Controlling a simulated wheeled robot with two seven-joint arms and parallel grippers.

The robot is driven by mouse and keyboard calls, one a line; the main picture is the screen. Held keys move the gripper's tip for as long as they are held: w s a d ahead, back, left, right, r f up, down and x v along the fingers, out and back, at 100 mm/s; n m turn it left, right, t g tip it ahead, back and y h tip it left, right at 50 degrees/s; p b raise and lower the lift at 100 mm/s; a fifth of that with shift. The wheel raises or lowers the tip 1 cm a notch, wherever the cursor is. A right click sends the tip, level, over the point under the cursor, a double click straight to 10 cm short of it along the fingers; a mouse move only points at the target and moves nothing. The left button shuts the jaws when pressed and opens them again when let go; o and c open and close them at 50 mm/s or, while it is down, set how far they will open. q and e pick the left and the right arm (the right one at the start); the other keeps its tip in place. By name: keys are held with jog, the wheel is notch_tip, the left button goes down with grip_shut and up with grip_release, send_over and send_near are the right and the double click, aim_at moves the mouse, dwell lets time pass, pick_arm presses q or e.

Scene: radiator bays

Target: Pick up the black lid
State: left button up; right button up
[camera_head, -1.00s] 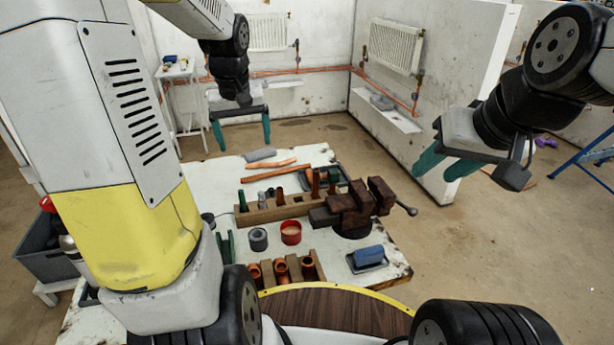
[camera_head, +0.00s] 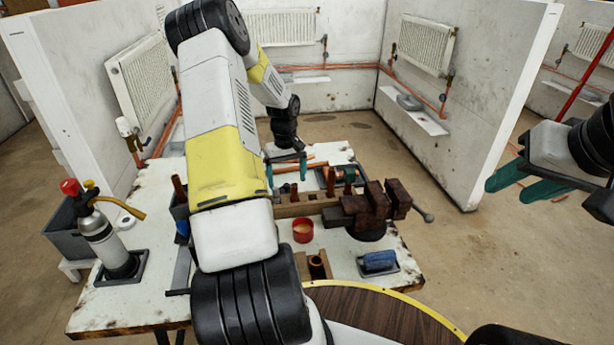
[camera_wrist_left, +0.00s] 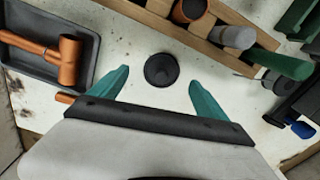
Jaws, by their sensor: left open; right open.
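The black lid (camera_wrist_left: 161,69) is a small round dark piece with a raised middle. It lies on the pale worktop in the left wrist view, framed between the two teal fingers of my left gripper (camera_wrist_left: 160,79), with gaps on both sides. In the head view my left gripper (camera_head: 287,172) is open, fingers down over the far part of the bench. I cannot make out the lid there, behind the gripper and rack. My right gripper (camera_head: 507,190) is open and empty, off to the right of the bench.
A wooden rack (camera_head: 290,208) with upright pieces stands close to the lid. A dark tray (camera_wrist_left: 28,62) with a copper mallet-like fitting (camera_wrist_left: 62,58) lies beside it. A vise (camera_head: 372,208), a red tin (camera_head: 303,230), a blue brush-like block (camera_head: 379,261) and a torch cylinder (camera_head: 108,245) stand on the bench.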

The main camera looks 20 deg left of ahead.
aim_at(287, 185)
pick_arm(q)
notch_tip(287, 185, down, 4)
jog(key=shift+s+r, duration=0.15)
jog(key=shift+r, duration=0.05)
jog(key=c, duration=1.4)
jog(key=shift+r, duration=0.15)
